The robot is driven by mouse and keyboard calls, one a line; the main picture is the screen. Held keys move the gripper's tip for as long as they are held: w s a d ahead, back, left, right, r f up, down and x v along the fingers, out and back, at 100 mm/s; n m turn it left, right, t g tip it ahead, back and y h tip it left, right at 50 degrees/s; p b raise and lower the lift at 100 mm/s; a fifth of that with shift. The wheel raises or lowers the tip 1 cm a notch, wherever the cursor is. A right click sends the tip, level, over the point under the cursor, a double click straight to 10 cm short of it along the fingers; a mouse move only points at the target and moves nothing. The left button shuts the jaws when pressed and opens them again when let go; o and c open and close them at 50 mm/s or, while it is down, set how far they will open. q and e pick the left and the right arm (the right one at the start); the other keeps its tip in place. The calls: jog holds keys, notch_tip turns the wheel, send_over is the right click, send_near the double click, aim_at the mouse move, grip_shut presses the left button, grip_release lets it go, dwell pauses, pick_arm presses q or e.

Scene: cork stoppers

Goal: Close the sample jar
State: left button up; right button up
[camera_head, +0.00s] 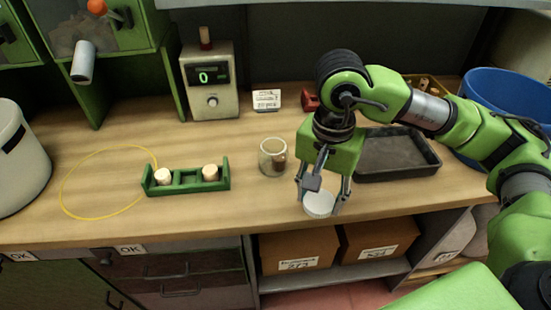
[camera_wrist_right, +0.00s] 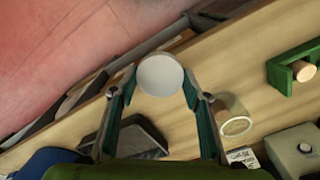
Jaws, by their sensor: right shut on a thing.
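A small clear glass jar (camera_head: 273,157) with something brown in it stands on the bench near the middle, and no lid shows on it. It also shows in the wrist view (camera_wrist_right: 236,117), to the right of my fingers. My right gripper (camera_head: 322,194) is over the bench's front edge, to the right of and nearer than the jar. Its fingers are shut on a round white lid (camera_head: 319,206), whose flat face fills the space between the fingertips in the wrist view (camera_wrist_right: 160,75). My left gripper is not in view.
A green rack (camera_head: 190,186) with two cork stoppers (camera_head: 210,172) stands left of the jar. A dark tray (camera_head: 398,160) lies behind my right gripper, a blue tub (camera_head: 490,88) farther right. A scale-like device (camera_head: 211,85) stands at the back. A yellow loop (camera_head: 66,190) lies left.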

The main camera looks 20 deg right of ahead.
aim_at(311, 207)
jog(key=n, duration=0.2)
jog(key=a+f+n, duration=0.1)
jog(key=n, duration=0.1)
jog(key=s+a+f+n, duration=0.1)
jog(key=n, duration=0.1)
jog(key=shift+a+f+n, duration=0.15)
jog(key=shift+n, duration=0.25)
jog(key=n, duration=0.1)
jog(key=a+f+n, duration=0.1)
jog(key=n, duration=0.1)
jog(key=shift+s, duration=0.2)
